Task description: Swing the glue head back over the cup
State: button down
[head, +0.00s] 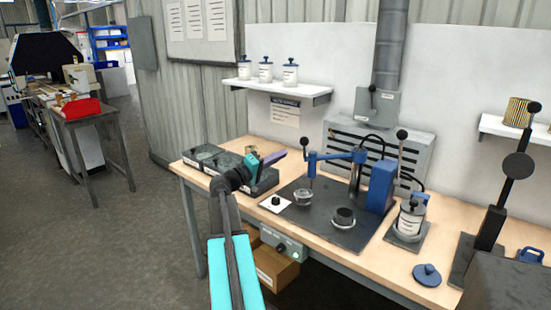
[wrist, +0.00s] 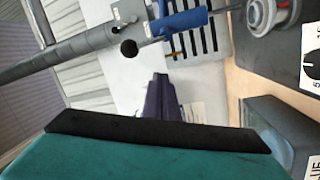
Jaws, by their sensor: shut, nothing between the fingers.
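The glue head is a blue swing arm (head: 335,156) on a dark post, with a black ball knob (head: 304,142) at its left end and a thin nozzle hanging below. A small clear cup (head: 303,197) stands on the dark base plate, close below the nozzle; I cannot tell whether they line up exactly. The blue arm also shows at the top of the wrist view (wrist: 188,22), with a black ball (wrist: 129,48) beside it. My gripper (head: 283,154) has purple fingers, shut and empty, just left of the knob and apart from it. The fingers show in the wrist view (wrist: 160,85).
A black round fixture (head: 344,215) sits on the plate right of the cup. A white dial card (head: 275,204) lies at its left. A glue jar (head: 410,220) and a blue lid (head: 427,274) are at the right.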

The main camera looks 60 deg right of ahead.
jog(key=s+d+p, duration=0.2)
jog(key=s+d, duration=0.1)
jog(key=s, duration=0.2)
jog(key=shift+s+d+f, duration=0.15)
jog(key=shift+f, duration=0.25)
dwell(0.4)
dwell(0.5)
